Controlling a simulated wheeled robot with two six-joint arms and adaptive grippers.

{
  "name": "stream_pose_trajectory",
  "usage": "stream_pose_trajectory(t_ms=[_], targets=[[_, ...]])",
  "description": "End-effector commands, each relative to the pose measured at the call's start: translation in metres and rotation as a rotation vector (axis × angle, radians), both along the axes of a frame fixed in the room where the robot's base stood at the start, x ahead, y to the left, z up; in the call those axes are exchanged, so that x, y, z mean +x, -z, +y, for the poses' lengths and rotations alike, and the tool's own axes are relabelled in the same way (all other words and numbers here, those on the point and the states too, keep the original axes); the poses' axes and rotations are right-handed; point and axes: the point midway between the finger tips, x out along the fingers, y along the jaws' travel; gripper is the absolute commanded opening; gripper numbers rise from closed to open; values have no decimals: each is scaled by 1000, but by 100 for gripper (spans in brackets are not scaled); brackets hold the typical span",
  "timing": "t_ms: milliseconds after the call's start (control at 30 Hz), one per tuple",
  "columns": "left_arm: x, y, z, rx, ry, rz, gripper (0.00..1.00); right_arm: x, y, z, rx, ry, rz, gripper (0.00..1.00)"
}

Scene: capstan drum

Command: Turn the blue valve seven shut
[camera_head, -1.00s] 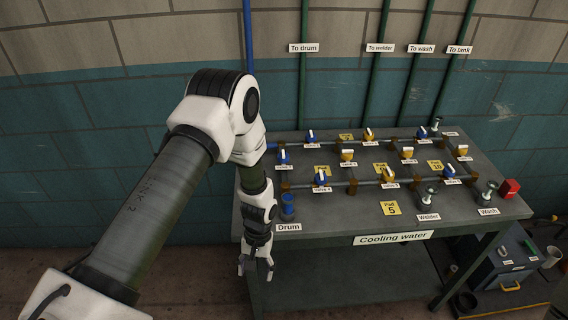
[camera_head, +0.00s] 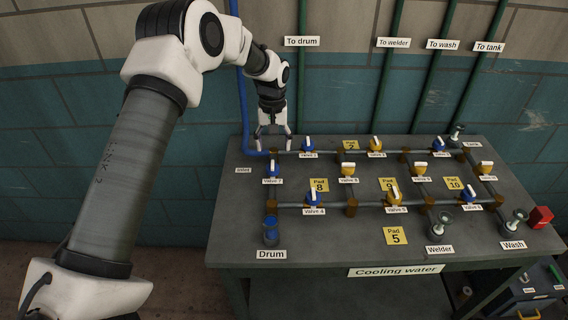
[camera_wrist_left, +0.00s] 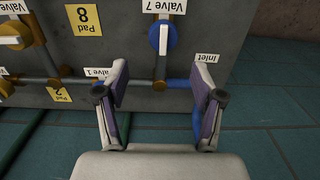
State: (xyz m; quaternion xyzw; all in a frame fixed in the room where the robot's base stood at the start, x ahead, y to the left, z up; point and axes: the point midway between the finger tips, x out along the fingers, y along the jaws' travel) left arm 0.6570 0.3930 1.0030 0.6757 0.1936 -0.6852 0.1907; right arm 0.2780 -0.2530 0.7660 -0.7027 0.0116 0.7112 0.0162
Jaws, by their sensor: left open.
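The blue valve seven (camera_head: 271,169) has a blue body and a white handle. It sits on the pipe at the left end of the bench, with its label (camera_head: 271,181) in front. In the left wrist view valve seven (camera_wrist_left: 164,38) shows beyond the fingertips, its white handle roughly in line with the pipe run. My left gripper (camera_head: 273,141) is open and empty, pointing down over the back left pipe corner, just behind valve seven. In the left wrist view its two fingers (camera_wrist_left: 160,80) stand wide apart and do not touch the valve. My right gripper is not in view.
Blue valve one (camera_head: 307,146) is close on the right of the gripper. A blue pipe (camera_head: 245,90) rises on the wall behind. Blue valve four (camera_head: 313,197) and the drum outlet (camera_head: 271,231) are nearer the front. A red box (camera_head: 540,216) stands far right.

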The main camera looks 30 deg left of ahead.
Motion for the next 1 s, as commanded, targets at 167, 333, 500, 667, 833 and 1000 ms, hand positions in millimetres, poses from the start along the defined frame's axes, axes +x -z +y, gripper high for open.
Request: stream_pose_trajectory(t_ms=[167,333,500,667,833,1000], targets=[[-1,15,0,-1,0,2,68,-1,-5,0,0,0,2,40],[-2,48,0,-1,0,3,68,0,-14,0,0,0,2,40],[-2,73,0,0,0,1,68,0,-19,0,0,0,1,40],[-1,79,0,0,0,-1,68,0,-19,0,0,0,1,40],[-1,79,0,0,0,-1,50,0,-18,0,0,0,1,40],[-1,79,0,0,0,-1,7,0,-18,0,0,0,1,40]])
